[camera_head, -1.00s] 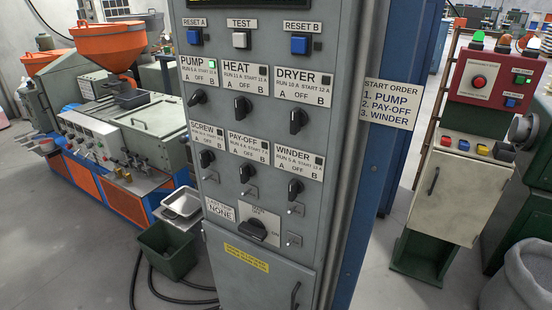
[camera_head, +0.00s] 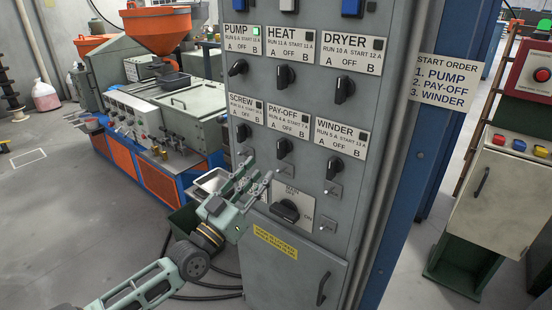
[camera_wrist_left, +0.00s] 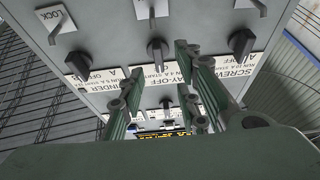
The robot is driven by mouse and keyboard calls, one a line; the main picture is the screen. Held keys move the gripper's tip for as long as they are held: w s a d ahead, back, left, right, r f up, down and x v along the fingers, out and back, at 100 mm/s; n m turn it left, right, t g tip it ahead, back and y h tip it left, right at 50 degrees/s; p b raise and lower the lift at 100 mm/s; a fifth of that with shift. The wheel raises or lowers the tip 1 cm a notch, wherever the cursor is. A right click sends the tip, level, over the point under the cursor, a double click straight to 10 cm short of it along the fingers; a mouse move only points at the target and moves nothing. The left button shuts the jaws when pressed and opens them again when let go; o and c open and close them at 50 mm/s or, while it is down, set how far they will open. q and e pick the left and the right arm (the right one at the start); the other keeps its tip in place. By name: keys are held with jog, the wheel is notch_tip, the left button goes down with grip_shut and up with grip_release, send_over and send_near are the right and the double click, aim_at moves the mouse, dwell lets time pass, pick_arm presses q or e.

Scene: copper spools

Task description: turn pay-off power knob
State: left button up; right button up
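The pay-off knob (camera_head: 284,147) is a black switch under the PAY-OFF label (camera_head: 288,121) on the grey cabinet, between the screw knob (camera_head: 243,132) and the winder knob (camera_head: 334,168). My left gripper (camera_head: 258,174) is open and empty, below and left of the pay-off knob in the head view. In the left wrist view the panel appears upside down. There the pay-off knob (camera_wrist_left: 157,50) shows between and beyond the spread fingers (camera_wrist_left: 158,68); I see no contact. My right gripper is not in view.
The pump knob (camera_head: 238,67) is tilted and its lamp (camera_head: 256,31) is lit green. The heat knob (camera_head: 284,76), dryer knob (camera_head: 344,88) and main switch (camera_head: 288,211) are close by. Small metal toggles sit below the lower knobs. A START ORDER sign (camera_head: 444,81) hangs at right.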

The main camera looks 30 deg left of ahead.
aim_at(278, 150)
pick_arm(q)
jog(key=shift+r+p+x, duration=0.25)
jog(key=shift+p+x, duration=0.25)
jog(key=shift+x, duration=1.5)
jog(key=shift+r+p+x, duration=0.25)
jog(key=shift+p+x, duration=0.2)
jog(key=shift+x, duration=1.6)
jog(key=shift+s+d, duration=0.15)
jog(key=shift+s, duration=0.05)
grip_shut()
